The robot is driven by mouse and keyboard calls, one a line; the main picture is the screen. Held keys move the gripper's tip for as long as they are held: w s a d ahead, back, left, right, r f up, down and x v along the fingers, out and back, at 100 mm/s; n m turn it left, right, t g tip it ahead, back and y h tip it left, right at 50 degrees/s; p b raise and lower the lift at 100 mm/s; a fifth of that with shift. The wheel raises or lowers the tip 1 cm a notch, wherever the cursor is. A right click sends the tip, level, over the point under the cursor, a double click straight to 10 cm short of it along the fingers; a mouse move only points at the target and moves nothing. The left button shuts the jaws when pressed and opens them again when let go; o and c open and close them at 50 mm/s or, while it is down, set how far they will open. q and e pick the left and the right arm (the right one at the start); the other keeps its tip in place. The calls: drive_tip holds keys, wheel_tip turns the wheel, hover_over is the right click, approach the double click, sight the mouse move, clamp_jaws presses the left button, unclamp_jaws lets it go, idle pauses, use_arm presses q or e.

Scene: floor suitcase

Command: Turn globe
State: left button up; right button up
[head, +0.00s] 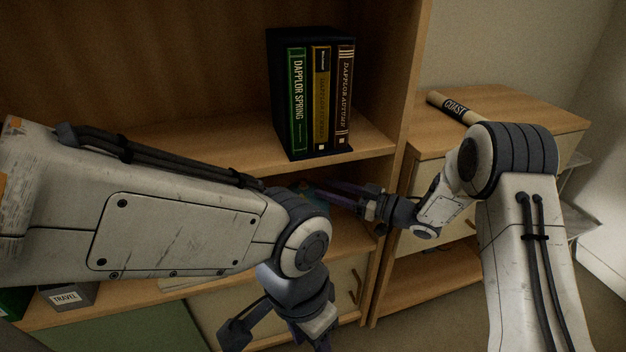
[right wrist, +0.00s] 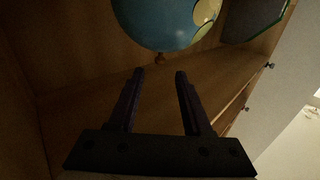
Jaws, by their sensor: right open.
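The globe (right wrist: 165,20) is a blue ball with a pale yellow patch, at the top of the right wrist view and cut off by the frame. In the head view it is mostly hidden; a small teal patch (head: 312,186) near my right fingers may be part of it. My right gripper (head: 310,193) reaches left into the shelf space below the books. In the right wrist view my right gripper (right wrist: 160,74) is open and empty, its fingertips just short of the globe and apart from it. My left gripper (head: 275,334) hangs low at the bottom edge, its fingertips unclear.
A black book box (head: 311,92) with several books stands on the shelf above. The shelf's upright side panel (head: 398,140) is close to my right arm. A low wooden cabinet (head: 520,115) at right bears a rolled tube (head: 455,107). A grey box labelled TRAVEL (head: 68,297) sits lower left.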

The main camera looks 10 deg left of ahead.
drive_tip(key=shift+v, duration=1.5)
